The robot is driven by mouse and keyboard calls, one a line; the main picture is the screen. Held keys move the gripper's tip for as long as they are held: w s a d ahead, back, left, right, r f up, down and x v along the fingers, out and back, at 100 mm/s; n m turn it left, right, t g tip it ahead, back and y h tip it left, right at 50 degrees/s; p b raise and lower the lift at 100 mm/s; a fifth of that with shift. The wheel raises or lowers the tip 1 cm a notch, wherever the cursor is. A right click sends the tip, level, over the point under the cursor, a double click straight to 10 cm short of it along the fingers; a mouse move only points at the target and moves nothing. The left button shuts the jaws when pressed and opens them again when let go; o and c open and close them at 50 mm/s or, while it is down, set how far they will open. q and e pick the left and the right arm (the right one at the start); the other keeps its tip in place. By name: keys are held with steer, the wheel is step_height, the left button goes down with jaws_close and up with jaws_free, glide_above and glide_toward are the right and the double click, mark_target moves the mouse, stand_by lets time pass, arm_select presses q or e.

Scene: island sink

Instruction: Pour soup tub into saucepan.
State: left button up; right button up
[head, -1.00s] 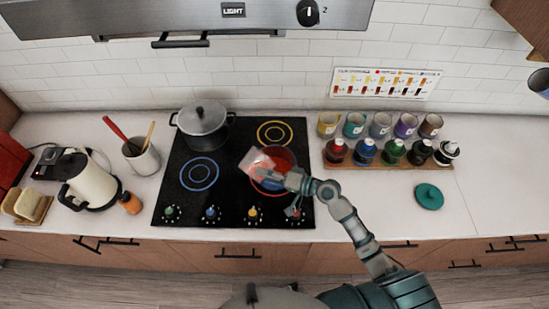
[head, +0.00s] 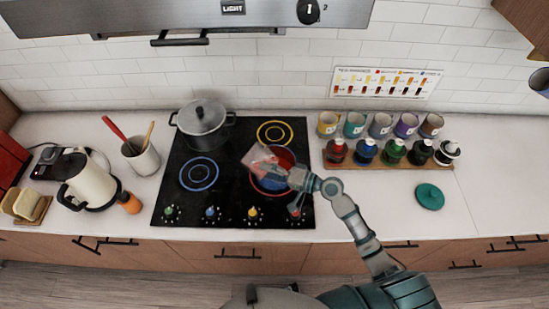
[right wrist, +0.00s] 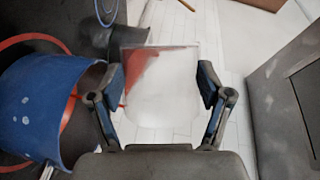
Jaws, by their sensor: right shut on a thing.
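The clear soup tub (head: 258,159) is held tilted over the left side of the saucepan, with reddish soup showing inside it. The right wrist view shows the tub (right wrist: 165,95) between the two fingers, with red soup toward its upper left part. My right gripper (head: 290,177) is shut on the tub. Part of the saucepan is hidden by the tub and gripper. My left gripper is not in view.
A lidded grey pot (head: 203,124) stands at the back left of the cooktop (head: 230,205). A rack of bottles (head: 394,152) and several cups stand to the right. A teal lid (head: 429,197) lies on clear counter. A kettle (head: 88,178) is at the left.

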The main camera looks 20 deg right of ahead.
steer(key=shift+w+d+r+m, duration=0.2)
steer(key=shift+w+d+m, duration=0.1)
steer(key=shift+d, duration=0.15)
steer(key=shift+w+d+r+m+y, duration=0.1)
steer(key=shift+d+r+m+y, duration=0.15)
steer(key=shift+r+m+y, duration=0.35)
stand_by(0.5)
